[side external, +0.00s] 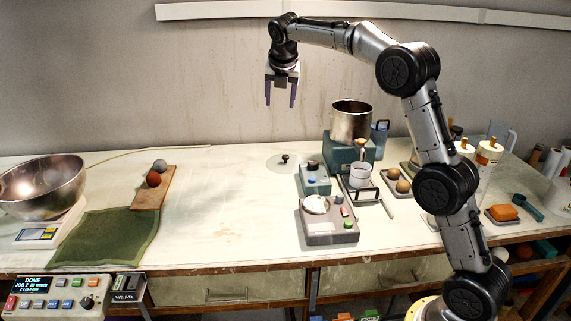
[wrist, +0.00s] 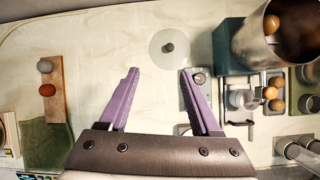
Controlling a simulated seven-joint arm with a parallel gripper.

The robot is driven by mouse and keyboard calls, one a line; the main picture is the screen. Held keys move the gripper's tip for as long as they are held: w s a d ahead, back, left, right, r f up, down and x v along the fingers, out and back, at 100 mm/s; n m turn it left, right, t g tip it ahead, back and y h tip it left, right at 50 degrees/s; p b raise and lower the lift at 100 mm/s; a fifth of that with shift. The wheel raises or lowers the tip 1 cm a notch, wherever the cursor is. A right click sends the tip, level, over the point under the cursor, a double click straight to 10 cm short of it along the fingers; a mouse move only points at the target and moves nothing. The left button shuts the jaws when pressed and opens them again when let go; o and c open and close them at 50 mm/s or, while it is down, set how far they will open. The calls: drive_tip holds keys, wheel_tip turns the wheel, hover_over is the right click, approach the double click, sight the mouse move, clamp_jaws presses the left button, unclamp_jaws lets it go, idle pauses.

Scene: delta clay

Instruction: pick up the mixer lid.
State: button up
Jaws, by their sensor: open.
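The mixer lid looks like a clear round disc (side external: 276,161) with a dark knob (side external: 285,158) in the middle. It lies flat on the pale table, left of the mixer. In the wrist view the lid (wrist: 158,50) shows ahead of the fingertips, nearer the right finger, with its knob (wrist: 168,47) upright. My gripper (side external: 281,104) has purple fingers, is open and empty, and hangs well above the table over the lid's area. In the wrist view my gripper (wrist: 158,72) has nothing between its fingers. The mixer pot (side external: 351,120) is a steel cylinder on a teal base.
Small control boxes (side external: 330,225) and a white cup (side external: 359,175) stand right of the lid. A wooden board (side external: 152,190) with two balls, a green cloth (side external: 105,236) and a steel bowl (side external: 42,184) are at the left. The table's middle (side external: 225,215) is clear.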

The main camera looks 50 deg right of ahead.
drive_tip(key=g, duration=0.2)
approach(286, 156)
drive_tip(key=x, duration=0.2)
drive_tip(key=shift+a+f, duration=0.15)
drive_tip(key=shift+f, duration=0.2)
drive_tip(key=shift+d+x, duration=0.1)
drive_tip(key=shift+x, duration=1.4)
drive_tip(key=shift+d+x, duration=0.15)
drive_tip(key=shift+x, duration=1.4)
drive_tip(key=shift+w+r, duration=0.1)
drive_tip(key=shift+r, duration=0.1)
clamp_jaws()
